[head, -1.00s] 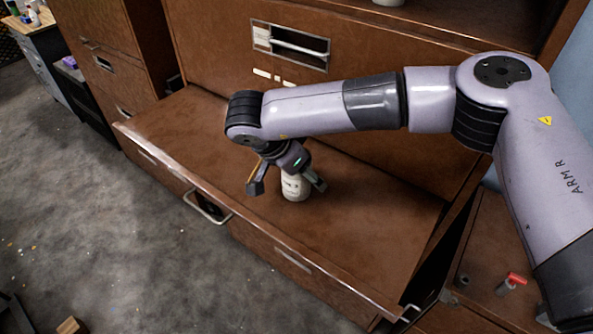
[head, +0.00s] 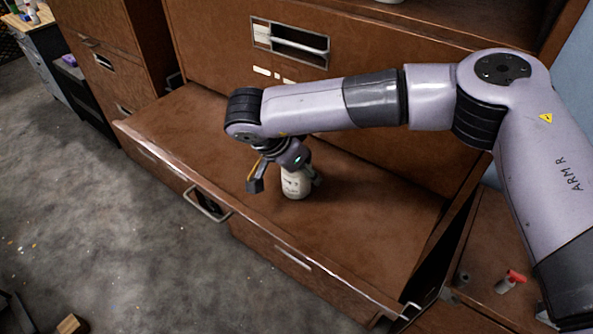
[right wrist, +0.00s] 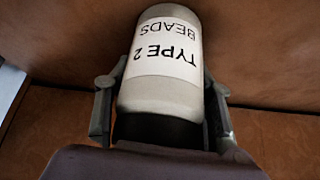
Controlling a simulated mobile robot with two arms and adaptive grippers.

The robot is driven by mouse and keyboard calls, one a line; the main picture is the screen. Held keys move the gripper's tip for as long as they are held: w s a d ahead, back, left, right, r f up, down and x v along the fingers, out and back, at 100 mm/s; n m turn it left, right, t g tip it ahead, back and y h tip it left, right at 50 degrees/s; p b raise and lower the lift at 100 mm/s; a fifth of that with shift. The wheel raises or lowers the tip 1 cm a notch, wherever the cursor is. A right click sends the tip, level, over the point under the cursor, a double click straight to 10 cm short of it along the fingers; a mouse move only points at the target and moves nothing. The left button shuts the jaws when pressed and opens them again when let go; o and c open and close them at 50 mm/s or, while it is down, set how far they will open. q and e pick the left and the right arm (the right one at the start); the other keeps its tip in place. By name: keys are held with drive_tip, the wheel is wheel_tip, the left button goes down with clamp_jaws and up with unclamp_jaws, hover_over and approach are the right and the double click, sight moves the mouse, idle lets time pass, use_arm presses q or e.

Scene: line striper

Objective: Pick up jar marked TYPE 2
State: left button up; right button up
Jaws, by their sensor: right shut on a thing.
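The jar marked TYPE 2 (head: 296,184) is pale and stands upright in the open brown drawer (head: 370,210). In the right wrist view the jar (right wrist: 160,95) fills the middle, with its white label reading "TYPE 2 BEADS" upside down and a dark band at the near end. My right gripper (head: 287,183) reaches down over the jar. In the right wrist view the right gripper (right wrist: 160,110) has a finger on each side of the jar and is shut on it. The jar appears to rest on the drawer floor. My left gripper is not in view.
The drawer around the jar is otherwise empty, with a raised front edge and a metal handle (head: 208,206). The cabinet front (head: 220,50) rises behind it. A small red-topped item (head: 511,282) sits on a brown surface at the lower right.

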drive_tip(key=shift+c, duration=0.8)
drive_tip(key=shift+r, duration=0.1)
